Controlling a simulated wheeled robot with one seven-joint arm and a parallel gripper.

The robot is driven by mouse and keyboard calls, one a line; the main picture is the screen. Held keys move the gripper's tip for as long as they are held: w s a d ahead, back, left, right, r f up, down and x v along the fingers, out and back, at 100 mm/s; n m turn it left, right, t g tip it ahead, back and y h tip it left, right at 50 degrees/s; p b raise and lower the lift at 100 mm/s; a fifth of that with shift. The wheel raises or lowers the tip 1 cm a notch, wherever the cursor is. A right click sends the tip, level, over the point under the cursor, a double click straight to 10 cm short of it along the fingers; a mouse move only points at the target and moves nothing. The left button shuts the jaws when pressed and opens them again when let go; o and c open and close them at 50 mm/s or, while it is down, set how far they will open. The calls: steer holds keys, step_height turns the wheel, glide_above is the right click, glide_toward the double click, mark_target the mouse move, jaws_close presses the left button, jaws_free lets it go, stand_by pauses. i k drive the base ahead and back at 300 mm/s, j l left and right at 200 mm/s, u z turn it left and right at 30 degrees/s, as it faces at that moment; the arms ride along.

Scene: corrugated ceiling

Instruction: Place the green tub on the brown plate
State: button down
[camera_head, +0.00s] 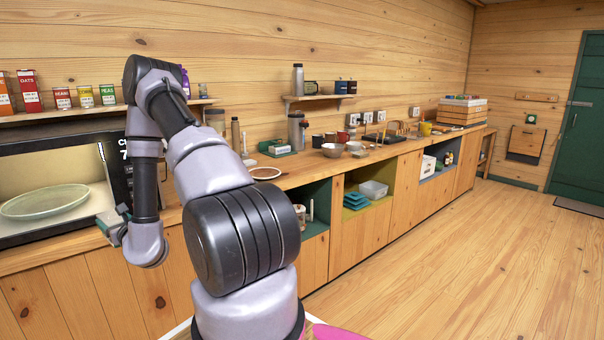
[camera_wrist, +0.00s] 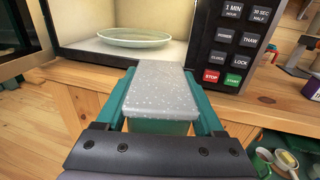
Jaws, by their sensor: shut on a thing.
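My gripper (camera_wrist: 160,76) is shut on the green tub (camera_wrist: 158,127), with one teal finger along each side of it. The tub has a grey speckled lid (camera_wrist: 160,88) and a green lower part, mostly hidden by the lid and gripper. In the wrist view it is in front of the open microwave. In the head view my gripper (camera_head: 113,226) is at the counter's front edge on the left, partly hidden by my arm. A round plate with a brown rim and a pale middle (camera_head: 265,173) lies on the counter, right of my arm.
The open microwave (camera_head: 105,160) holds a pale green glass plate (camera_head: 45,202). Open cubbies are under the counter. The floor at right is clear.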

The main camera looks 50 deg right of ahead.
mark_target(263, 175)
steer(key=i+l+z, duration=0.2)
steer(key=z, duration=0.15)
steer(key=i+l+z, duration=0.15)
steer(key=z, duration=0.25)
steer(key=i+z, duration=0.35)
steer(key=i+j, duration=0.1)
steer(key=i, duration=0.2)
steer(key=i+j, duration=0.1)
steer(key=i, duration=0.2)
